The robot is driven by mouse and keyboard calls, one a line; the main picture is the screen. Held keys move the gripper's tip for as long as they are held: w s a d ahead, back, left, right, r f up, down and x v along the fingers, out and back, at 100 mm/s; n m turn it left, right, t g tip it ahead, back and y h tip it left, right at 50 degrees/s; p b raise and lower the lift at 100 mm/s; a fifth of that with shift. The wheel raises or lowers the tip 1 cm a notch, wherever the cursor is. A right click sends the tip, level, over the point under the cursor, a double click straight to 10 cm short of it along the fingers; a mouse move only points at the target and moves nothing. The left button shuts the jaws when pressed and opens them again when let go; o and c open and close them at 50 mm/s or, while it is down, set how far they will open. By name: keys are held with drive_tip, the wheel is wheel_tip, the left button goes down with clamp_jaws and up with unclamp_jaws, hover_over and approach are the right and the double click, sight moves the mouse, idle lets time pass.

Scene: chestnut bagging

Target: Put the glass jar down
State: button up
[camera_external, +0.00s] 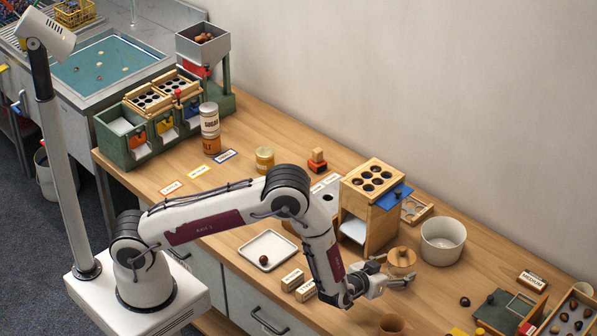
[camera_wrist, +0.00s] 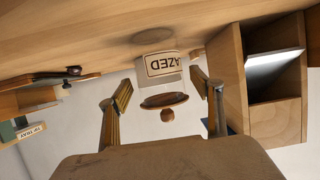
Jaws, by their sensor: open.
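The glass jar with a brown lid and knob shows in the wrist view (camera_wrist: 168,101), where the picture is turned over with the tabletop at the top.
A wooden box with a holed top (camera_external: 372,180) stands close behind the jar. A white bowl (camera_external: 443,240) is to its right. Small label blocks (camera_external: 292,280) and a white tray (camera_external: 268,238) with a chestnut lie to the left.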

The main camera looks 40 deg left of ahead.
drive_tip(key=v, duration=0.9)
drive_tip(key=shift+s, duration=0.15)
drive_tip(key=shift+r, duration=0.15)
idle(0.3)
drive_tip(key=w+a+r+g+h, duration=0.1)
drive_tip(key=w+a+r, duration=0.1)
drive_tip(key=r, duration=0.4)
drive_tip(key=w+a+r+g+h, duration=0.1)
drive_tip(key=a+r+g+h, duration=0.1)
drive_tip(key=r, duration=0.5)
drive_tip(key=s+a+r+g+h, duration=0.1)
drive_tip(key=s+a+r, duration=0.3)
drive_tip(key=a+r, duration=0.5)
drive_tip(key=s+a+r+g+y, duration=0.2)
drive_tip(key=s+a+r, duration=0.1)
drive_tip(key=s+a, duration=0.8)
drive_tip(key=s+a+r+g+y, duration=0.1)
drive_tip(key=s+a+r+y, duration=0.1)
drive_tip(key=s+a, duration=0.9)
drive_tip(key=s+r, duration=0.1)
drive_tip(key=s, duration=0.2)
drive_tip(key=shift+s+g, duration=0.25)
drive_tip(key=shift+g, duration=0.15)
